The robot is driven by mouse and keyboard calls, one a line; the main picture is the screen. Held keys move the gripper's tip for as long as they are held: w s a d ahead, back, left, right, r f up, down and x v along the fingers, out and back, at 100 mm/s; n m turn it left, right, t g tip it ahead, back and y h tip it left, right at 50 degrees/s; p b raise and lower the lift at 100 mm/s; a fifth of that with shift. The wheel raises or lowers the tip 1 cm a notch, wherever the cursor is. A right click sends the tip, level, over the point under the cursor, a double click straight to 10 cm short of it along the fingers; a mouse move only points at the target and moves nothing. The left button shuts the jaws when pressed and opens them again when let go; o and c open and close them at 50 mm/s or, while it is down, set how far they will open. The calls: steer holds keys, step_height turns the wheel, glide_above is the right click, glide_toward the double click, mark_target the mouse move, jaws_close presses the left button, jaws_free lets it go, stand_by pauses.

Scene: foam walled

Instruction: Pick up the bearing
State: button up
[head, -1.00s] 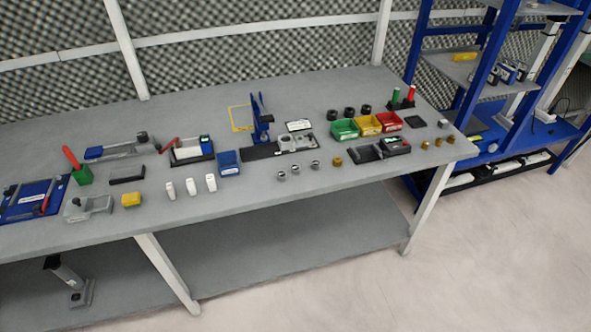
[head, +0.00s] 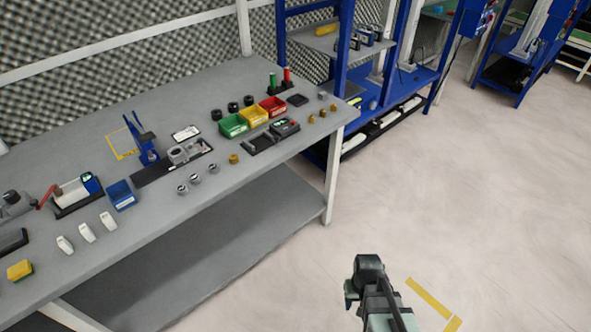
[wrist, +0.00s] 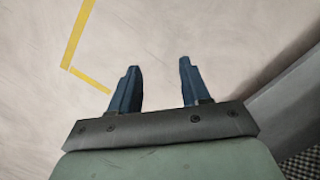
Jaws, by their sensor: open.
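Several small ring-like parts are on the grey workbench (head: 240,195) in the head view. Three silver rings, the likeliest bearings, stand in a row near the front edge: left ring (head: 182,189), middle ring (head: 195,180) and right ring (head: 213,168). I cannot tell for sure which part is the bearing. My gripper (wrist: 159,68) is open and empty in the wrist view, its two blue fingers apart above bare floor. My arm shows at the bottom of the head view, away from the bench. No bearing shows in the wrist view.
Near the rings are a brass part (head: 234,158), a blue bin (head: 121,194), white parts (head: 87,233) and a grey fixture (head: 180,153). Green (head: 233,125), yellow (head: 254,115) and red (head: 273,105) bins stand farther back. A blue rack (head: 283,60) stands beyond the bench. Open floor lies right.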

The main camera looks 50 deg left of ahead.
steer(key=s+a+r+n+t+y, duration=0.1)
steer(key=s+a+r, duration=0.2)
steer(key=a+r, duration=0.45)
steer(key=s+a+r+n+y, duration=0.1)
steer(key=s+a+r+n, duration=0.2)
steer(key=a, duration=0.8)
steer(key=s+a+r+t+y, duration=0.1)
steer(key=s+a+r, duration=0.2)
steer(key=a+r, duration=0.45)
steer(key=s+a+r+n+y, duration=0.15)
steer(key=s+a+r, duration=0.45)
steer(key=a+r, duration=0.6)
steer(key=s+a+r+n+y, duration=0.1)
steer(key=s+a+r+y, duration=0.1)
steer(key=s+a+r, duration=0.8)
steer(key=m, duration=0.1)
glide_toward(194, 177)
steer(key=shift+s+a+f+h, duration=0.15)
steer(key=shift+a+f+h, duration=0.3)
steer(key=shift+a+f, duration=0.5)
steer(key=shift+x, duration=2.95)
steer(key=shift+d, duration=0.2)
